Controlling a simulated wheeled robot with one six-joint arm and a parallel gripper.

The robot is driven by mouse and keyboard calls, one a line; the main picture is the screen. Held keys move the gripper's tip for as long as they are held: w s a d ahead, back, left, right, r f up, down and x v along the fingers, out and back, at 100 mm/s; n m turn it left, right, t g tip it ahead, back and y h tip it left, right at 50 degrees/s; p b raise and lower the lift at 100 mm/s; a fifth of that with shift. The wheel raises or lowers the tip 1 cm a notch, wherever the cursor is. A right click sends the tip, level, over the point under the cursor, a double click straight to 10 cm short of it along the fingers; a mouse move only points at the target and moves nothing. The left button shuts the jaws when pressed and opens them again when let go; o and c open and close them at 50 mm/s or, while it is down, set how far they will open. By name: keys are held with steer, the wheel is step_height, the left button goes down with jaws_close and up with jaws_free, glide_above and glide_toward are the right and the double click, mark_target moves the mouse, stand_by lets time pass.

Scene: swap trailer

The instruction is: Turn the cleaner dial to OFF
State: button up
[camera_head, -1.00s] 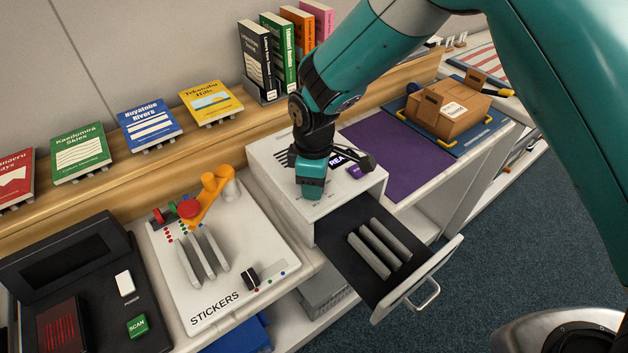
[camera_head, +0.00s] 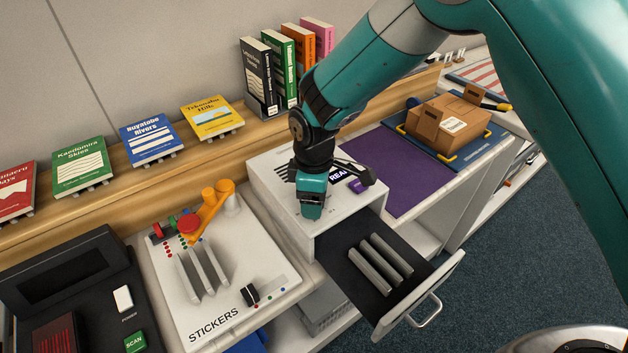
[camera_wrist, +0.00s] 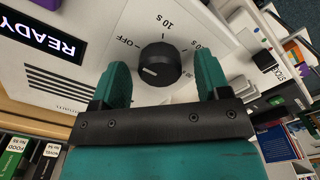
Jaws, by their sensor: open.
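The cleaner (camera_head: 283,208) is a white box with a lit display and an open drawer. Its dial (camera_wrist: 158,64) is a round black knob, seen in the wrist view with OFF and 10 s printed around it, plus further second marks. A white mark on the knob sits at its lower left, away from the OFF label. My gripper (camera_wrist: 163,72) is open, one teal finger on each side of the knob. I cannot tell whether they touch it. In the head view my gripper (camera_head: 311,196) points down over the cleaner's top and hides the dial.
The cleaner's drawer (camera_head: 350,275) stands out at the front with grey bars in it. A sticker panel (camera_head: 265,268) with an orange arm is at left. A purple mat (camera_head: 395,160) and a cardboard box (camera_head: 452,122) are at right. Books stand along the back ledge.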

step_height(320, 180, up, 17)
steer(key=b, duration=0.2)
steer(key=shift+r, duration=0.15)
steer(key=s+d+r+m+y, duration=0.1)
steer(key=s+d+m, duration=0.3)
steer(key=s, duration=0.7)
steer(key=s+d+r+m+y, duration=0.2)
steer(key=s+d+m, duration=0.3)
steer(key=s+d, duration=0.4)
steer(key=shift+s+d+y, duration=0.15)
steer(key=shift+s+y, duration=0.45)
steer(key=shift+s, duration=0.55)
